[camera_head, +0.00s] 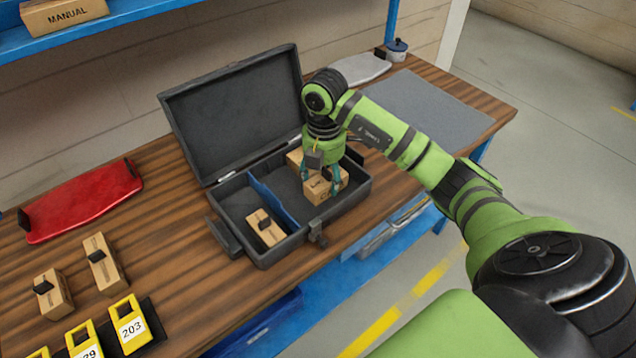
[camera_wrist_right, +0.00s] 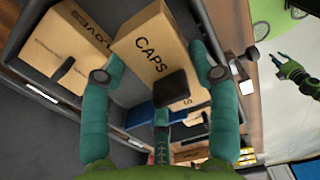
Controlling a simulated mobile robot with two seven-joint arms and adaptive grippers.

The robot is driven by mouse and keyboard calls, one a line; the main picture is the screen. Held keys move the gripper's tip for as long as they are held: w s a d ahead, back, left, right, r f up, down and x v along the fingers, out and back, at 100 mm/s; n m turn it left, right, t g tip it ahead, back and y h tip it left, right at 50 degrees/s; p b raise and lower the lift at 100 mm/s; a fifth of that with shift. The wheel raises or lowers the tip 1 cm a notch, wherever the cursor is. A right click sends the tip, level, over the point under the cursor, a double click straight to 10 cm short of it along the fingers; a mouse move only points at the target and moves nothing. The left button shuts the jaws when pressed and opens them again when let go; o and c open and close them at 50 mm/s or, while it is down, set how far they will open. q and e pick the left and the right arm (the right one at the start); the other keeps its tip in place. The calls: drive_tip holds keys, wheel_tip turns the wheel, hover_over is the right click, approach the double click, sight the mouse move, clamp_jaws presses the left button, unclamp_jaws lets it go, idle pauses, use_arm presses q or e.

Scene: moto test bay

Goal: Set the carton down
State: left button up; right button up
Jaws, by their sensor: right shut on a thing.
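My right gripper (camera_head: 321,179) reaches down into the right compartment of the open dark case (camera_head: 345,207). It is shut on a brown carton (camera_head: 323,191), low inside the case. In the right wrist view this carton (camera_wrist_right: 148,58) reads "CAPS" and has a dark knob between the two teal fingers. I cannot tell whether its underside touches the case floor. Another carton (camera_head: 294,157) lies behind it in the same compartment and also shows in the wrist view (camera_wrist_right: 68,42). My left gripper (camera_wrist_right: 279,65) shows small in the wrist view, apart from the case; its opening is unclear.
A blue divider (camera_head: 270,199) splits the case; a carton (camera_head: 265,229) lies left of it. The lid (camera_head: 235,110) stands open behind. Two cartons, a red tray (camera_head: 85,200) and yellow number tags (camera_head: 130,325) are at left. A grey mat (camera_head: 425,105) lies clear at right.

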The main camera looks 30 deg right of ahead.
sight(319, 187)
drive_tip(key=shift+w+a+f, duration=0.15)
drive_tip(key=shift+w+f, duration=0.3)
drive_tip(key=shift+w, duration=0.2)
wheel_tip(319, 187, down, 3)
drive_tip(key=shift+f+p, duration=0.1)
drive_tip(key=shift+p, duration=0.4)
drive_tip(key=shift+f, duration=0.45)
drive_tip(key=o, duration=1.1)
drive_tip(key=shift+f, duration=0.1)
drive_tip(key=shift+o, duration=0.2)
wheel_tip(319, 187, up, 12)
drive_tip(key=b, duration=0.1)
drive_tip(key=shift+r, duration=0.2)
